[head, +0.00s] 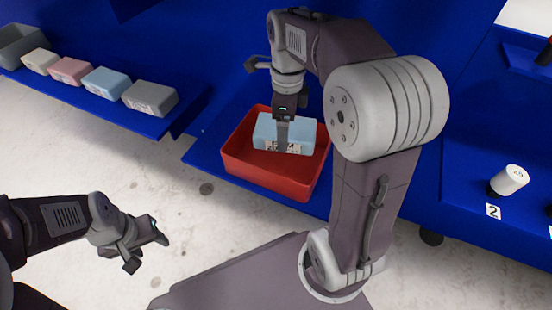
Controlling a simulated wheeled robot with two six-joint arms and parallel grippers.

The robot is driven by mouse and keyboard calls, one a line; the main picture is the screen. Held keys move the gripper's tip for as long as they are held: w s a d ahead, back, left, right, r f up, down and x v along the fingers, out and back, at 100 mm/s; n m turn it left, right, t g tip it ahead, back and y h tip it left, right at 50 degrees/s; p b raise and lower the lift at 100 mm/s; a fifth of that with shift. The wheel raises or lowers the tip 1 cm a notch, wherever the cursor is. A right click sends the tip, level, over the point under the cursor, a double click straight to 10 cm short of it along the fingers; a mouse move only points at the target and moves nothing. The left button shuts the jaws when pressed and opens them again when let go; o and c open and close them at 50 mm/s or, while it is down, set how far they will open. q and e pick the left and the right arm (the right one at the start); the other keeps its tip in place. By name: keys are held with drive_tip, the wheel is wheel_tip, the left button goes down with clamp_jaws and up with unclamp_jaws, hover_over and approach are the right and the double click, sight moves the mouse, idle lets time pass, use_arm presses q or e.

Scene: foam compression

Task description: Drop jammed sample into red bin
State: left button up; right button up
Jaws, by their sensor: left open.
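A light blue foam block (303,135) with a printed label is at the red bin (249,171), inside its rim as seen from above. I cannot tell whether the block rests on the bin floor or hangs above it. My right gripper (282,143) points down over the bin, with a finger in front of the block. It is seen edge-on, so I cannot tell whether it grips the block. My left gripper (148,252) is open and empty, over the pale floor at the lower left, well apart from the bin.
A blue shelf at the left holds a row of blocks: cream (40,61), pink (70,71), light blue (106,83) and grey (149,98), beside a grey bin (18,45). A white cylinder (509,180) stands by label "2" (493,211) on the right. The floor between is clear.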

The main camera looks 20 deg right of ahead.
drive_tip(key=shift+f, duration=0.1)
drive_tip(key=o, duration=1.3)
drive_tip(key=shift+c, duration=0.2)
wheel_tip(320, 180, up, 8)
drive_tip(key=p, duration=0.7)
drive_tip(key=shift+f, duration=0.25)
